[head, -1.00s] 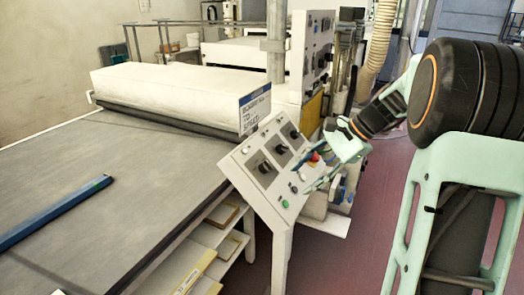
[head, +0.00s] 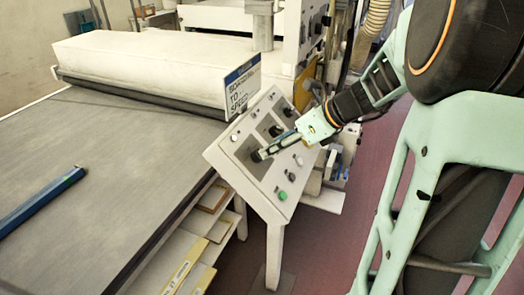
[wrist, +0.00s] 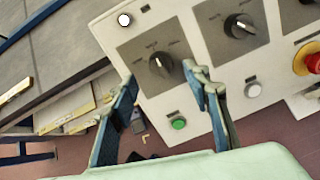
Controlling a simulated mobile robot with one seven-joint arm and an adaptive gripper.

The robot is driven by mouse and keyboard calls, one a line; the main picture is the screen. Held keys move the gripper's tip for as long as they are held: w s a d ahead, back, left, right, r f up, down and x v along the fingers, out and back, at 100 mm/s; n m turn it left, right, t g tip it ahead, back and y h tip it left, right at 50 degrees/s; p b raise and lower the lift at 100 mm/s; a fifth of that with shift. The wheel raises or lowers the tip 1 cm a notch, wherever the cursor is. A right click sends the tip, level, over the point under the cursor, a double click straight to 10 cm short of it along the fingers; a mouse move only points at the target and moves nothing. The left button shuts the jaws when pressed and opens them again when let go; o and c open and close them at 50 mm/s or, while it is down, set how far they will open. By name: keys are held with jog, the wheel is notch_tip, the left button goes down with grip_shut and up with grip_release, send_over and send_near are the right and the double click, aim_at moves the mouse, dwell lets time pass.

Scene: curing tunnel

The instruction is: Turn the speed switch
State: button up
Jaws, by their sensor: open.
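The white sloped control panel (head: 228,172) carries several black rotary switches on grey plates. Their labels are too small to read, so I cannot tell which is the speed switch. My gripper (head: 266,153) is at the lower-left switch, partly covering it in the head view. In the wrist view, this switch (wrist: 161,65) shows between and just beyond the tips of my open gripper (wrist: 160,80). The fingers stand on either side of it; contact cannot be told. A second switch (wrist: 239,26) is to its right.
A green button (wrist: 178,123), a white button (wrist: 252,90) and a red stop button (wrist: 312,63) are near the fingers. A sign (head: 243,86) stands above the panel. The wide grey belt (head: 120,150), with a blue bar (head: 40,202) on it, lies left.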

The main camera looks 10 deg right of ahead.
aim_at(259, 155)
jog(key=x, duration=0.5)
jog(key=shift+w+a+f, duration=0.15)
jog(key=shift+a+f, duration=0.05)
jog(key=shift+f, duration=0.05)
jog(key=c, duration=1.2)
